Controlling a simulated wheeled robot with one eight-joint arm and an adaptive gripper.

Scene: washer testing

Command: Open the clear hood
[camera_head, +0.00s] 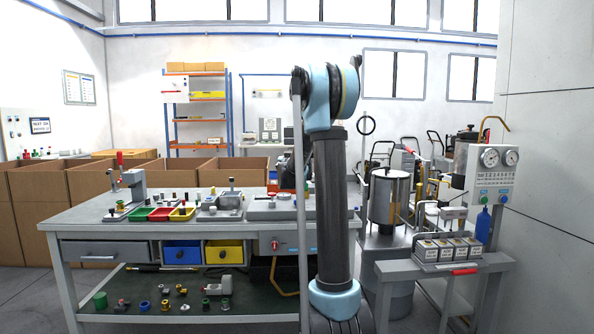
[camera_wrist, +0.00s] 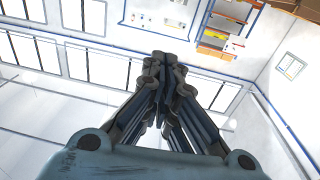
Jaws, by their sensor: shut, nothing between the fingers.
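A tall, glossy cylinder with a lid and top knob (camera_head: 389,198) stands right of my arm in the head view. It may be the clear hood, but I cannot tell whether its wall is clear. It sits upright on a grey drum-like base (camera_head: 385,245) and looks closed. My gripper (camera_wrist: 160,62) is shut and empty in the wrist view. It faces the upper wall and windows, with no hood near its fingertips. I cannot make out the gripper in the head view. My upright arm hides part of the workbench's right end.
A grey workbench (camera_head: 120,222) holds coloured trays, fixtures and drawers. Cardboard boxes (camera_head: 80,189) stand behind it. Open floor shows at lower left.

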